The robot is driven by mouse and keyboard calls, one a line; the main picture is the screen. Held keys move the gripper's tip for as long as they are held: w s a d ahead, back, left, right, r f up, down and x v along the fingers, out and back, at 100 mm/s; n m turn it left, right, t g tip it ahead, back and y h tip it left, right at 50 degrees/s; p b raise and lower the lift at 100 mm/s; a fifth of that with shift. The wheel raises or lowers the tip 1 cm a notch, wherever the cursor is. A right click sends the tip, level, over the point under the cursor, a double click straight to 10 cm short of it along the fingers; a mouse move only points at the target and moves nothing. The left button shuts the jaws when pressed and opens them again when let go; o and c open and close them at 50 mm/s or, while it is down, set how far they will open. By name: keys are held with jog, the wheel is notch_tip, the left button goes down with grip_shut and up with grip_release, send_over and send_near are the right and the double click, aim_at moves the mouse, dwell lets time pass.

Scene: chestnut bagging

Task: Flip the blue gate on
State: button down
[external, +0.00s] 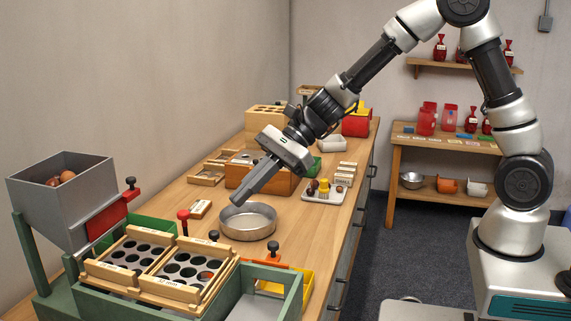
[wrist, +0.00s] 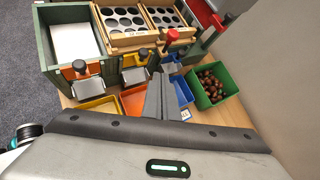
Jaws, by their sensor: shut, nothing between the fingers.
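In the wrist view, a small blue part (wrist: 171,68), apparently the blue gate, shows at the front of the green sorting frame, right of my fingertips and below a red knob (wrist: 172,36). My fingers partly cover that area, so the gate's position is unclear. The red knob also shows in the external view (external: 183,214), where I cannot make out the blue gate. My gripper (external: 236,199) is shut and empty, angled down above the table near a round metal pan (external: 248,233).
Wooden sizing boards (external: 152,265) with round holes sit on the frame. An orange gate (wrist: 80,69) is at its left in the wrist view. Blue (wrist: 181,90) and green (wrist: 222,91) bins lie below; the green one holds chestnuts. A grey hopper (external: 62,197) stands beside.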

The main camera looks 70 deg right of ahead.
jog(key=w+d+f+m+t+b, duration=0.1)
jog(key=w+f+m, duration=0.2)
jog(key=f, duration=0.2)
jog(key=shift+w+d+f+m, duration=0.2)
jog(key=shift+w+d+m, duration=0.1)
jog(key=shift+m, duration=0.1)
jog(key=shift+f, duration=0.1)
jog(key=w+a+f+b, duration=0.1)
jog(key=w+a+f, duration=0.1)
jog(key=w+a, duration=0.6)
jog(key=shift+f+b, duration=0.35)
